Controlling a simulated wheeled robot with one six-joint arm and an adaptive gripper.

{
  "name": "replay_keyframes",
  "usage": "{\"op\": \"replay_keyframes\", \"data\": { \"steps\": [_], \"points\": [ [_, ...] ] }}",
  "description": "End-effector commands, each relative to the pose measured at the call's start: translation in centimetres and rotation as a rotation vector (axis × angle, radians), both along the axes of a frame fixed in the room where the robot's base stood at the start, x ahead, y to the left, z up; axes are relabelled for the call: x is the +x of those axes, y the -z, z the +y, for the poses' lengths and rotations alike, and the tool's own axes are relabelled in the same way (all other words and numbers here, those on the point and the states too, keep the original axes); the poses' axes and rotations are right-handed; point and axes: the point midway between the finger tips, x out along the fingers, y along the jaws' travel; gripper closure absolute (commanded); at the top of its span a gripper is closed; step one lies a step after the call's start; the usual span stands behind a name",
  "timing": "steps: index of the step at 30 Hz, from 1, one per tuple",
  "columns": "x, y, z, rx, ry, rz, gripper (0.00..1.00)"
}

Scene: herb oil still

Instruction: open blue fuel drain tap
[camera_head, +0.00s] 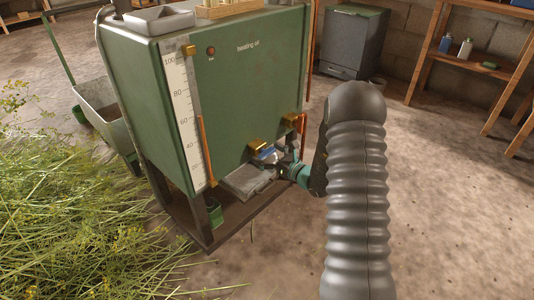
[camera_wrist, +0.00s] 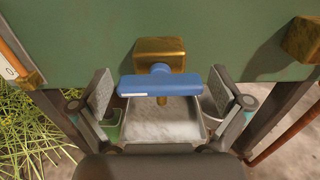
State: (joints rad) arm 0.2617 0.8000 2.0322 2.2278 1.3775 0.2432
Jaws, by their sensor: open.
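The blue tap handle (camera_wrist: 160,84) sits on a brass valve body (camera_wrist: 160,55) low on the front of the green still (camera_head: 240,90). The handle lies crosswise, level from left to right in the wrist view. In the head view the blue handle (camera_head: 267,154) is small and partly covered by my gripper. My gripper (camera_wrist: 164,97) is open, with one finger on each side of the handle. No contact between the fingers and the handle shows. In the head view my gripper (camera_head: 277,163) is close in front of the valve, and my arm hides part of the area.
A grey metal tray (camera_wrist: 160,120) lies below the tap. Another brass fitting (camera_wrist: 303,38) is to its right. A white level scale (camera_head: 183,115) runs up the still's left edge. Cut herbs (camera_head: 70,200) cover the floor at left. The floor at right is clear.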

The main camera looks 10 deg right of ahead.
Motion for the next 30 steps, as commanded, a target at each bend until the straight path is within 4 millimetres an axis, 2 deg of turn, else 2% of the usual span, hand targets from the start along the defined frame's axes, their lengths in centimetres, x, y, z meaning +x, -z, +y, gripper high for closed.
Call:
{"op": "replay_keyframes", "data": {
  "steps": [6, 8, 12, 13, 23, 30],
  "points": [
    [0.03, 0.0, 0.01, 0.0, 0.0, 0.0, 0.0],
    [0.02, 0.0, 0.0, 0.0, 0.0, 0.0, 0.12],
    [0.03, 0.0, 0.0, 0.0, 0.0, 0.0, 0.47],
    [0.03, 0.0, 0.0, 0.0, 0.0, 0.0, 0.52],
    [0.05, -0.07, -0.05, 0.026, 0.001, 0.018, 0.52],
    [0.08, -0.13, -0.11, 0.132, 0.001, 0.094, 0.52]
  ]
}}
